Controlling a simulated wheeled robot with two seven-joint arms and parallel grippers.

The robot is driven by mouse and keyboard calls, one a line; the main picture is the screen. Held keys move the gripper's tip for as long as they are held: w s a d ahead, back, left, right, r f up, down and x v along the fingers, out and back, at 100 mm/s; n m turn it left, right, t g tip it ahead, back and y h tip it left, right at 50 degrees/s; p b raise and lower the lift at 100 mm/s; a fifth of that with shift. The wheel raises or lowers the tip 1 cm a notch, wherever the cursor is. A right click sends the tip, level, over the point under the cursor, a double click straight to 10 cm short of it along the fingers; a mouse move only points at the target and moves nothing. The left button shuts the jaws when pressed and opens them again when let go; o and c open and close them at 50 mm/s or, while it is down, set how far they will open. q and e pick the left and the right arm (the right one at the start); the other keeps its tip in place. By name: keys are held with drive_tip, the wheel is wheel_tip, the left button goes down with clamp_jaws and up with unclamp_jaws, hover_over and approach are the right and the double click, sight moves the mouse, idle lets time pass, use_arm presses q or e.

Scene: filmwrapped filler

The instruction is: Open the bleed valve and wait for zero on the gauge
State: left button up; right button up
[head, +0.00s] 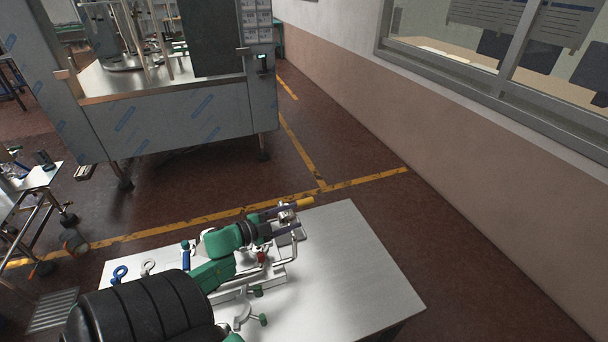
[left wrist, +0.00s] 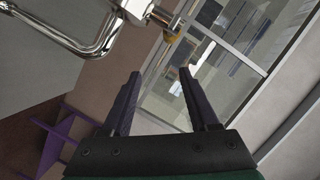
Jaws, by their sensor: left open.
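My left gripper (head: 287,219) is open over the far edge of the steel table, with its fingers around or beside a metal pipe fitting; I cannot tell which from the head view. A yellow lever-like handle (head: 301,203), possibly the bleed valve's, sticks out right by the fingertips. The left wrist view shows the open gripper (left wrist: 160,73) with nothing between its fingers. There, a bent chrome pipe (left wrist: 70,35) and a yellow-brass end (left wrist: 172,37) lie beyond the fingertips. No gauge face can be made out. My right gripper is not in view.
The steel table (head: 370,270) is bare on its right side. Blue (head: 119,273) and grey (head: 148,266) ring-ended pieces stand at its left, with a white bracket (head: 238,310) near the front. A large wrapped machine (head: 185,120) stands behind; a wall runs along the right.

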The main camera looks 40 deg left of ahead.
sight(301, 204)
use_arm(q)
drive_tip(key=shift+y, duration=0.7)
drive_tip(key=w+b, duration=0.3)
drive_tip(key=w+a+f+b, duration=0.1)
drive_tip(key=w+b, duration=0.2)
drive_tip(key=w+a+f+b, duration=0.1)
drive_tip(key=w+b, duration=0.3)
drive_tip(key=shift+f, duration=0.25)
drive_tip(key=shift+s+d+r, duration=0.1)
drive_tip(key=shift+r, duration=0.2)
clamp_jaws()
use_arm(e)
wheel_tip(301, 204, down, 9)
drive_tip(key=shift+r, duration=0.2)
